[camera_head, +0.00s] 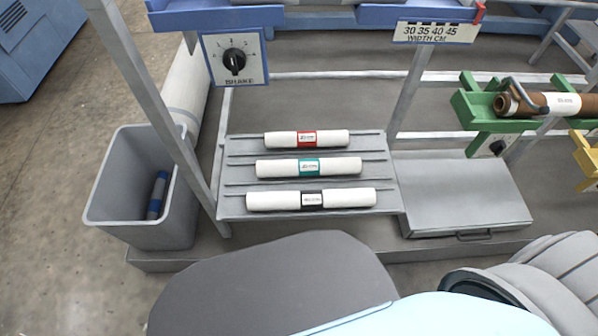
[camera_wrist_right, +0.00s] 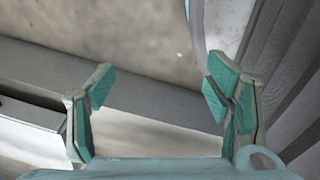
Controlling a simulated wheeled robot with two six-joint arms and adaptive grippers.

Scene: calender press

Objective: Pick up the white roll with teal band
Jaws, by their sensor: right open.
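The white roll with teal band (camera_head: 280,167) lies in the middle of three rolls on the grey ribbed rack (camera_head: 232,205) in the head view. A white roll with red band (camera_head: 278,140) lies behind it, and a white roll with black band (camera_head: 266,200) lies in front. All three lie crosswise and apart from one another. My right gripper (camera_wrist_right: 160,108) shows only in the right wrist view, open, with nothing between its teal pads. Floor and a grey edge show beyond it, and no roll is in that view. My left gripper is not in view.
A grey bin (camera_head: 112,190) with a dark blue roll inside stands left of the rack. A grey lidded box (camera_head: 460,190) sits right of it. Frame posts (camera_head: 412,80) flank the rack. A brown roll (camera_head: 560,103) rests on green holders at right.

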